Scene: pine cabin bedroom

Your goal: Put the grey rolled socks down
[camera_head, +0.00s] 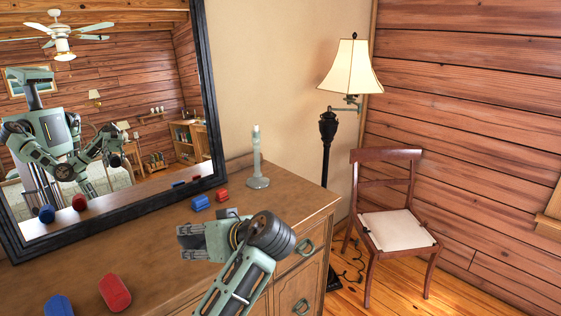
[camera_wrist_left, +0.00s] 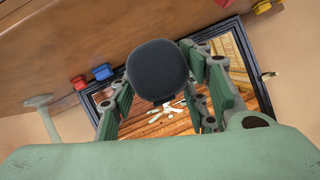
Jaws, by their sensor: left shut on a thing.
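The grey rolled socks (camera_wrist_left: 157,70) show in the left wrist view as a dark, rounded bundle between the fingers of my left gripper.
A red item (camera_head: 115,292) and a blue item (camera_head: 58,306) lie at the dresser's near left. Another blue item (camera_head: 200,202) and red item (camera_head: 222,195) lie farther back, near a pale green candlestick-like object (camera_head: 257,160). A black-framed mirror (camera_head: 215,130) stands behind. The dresser's middle looks clear.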

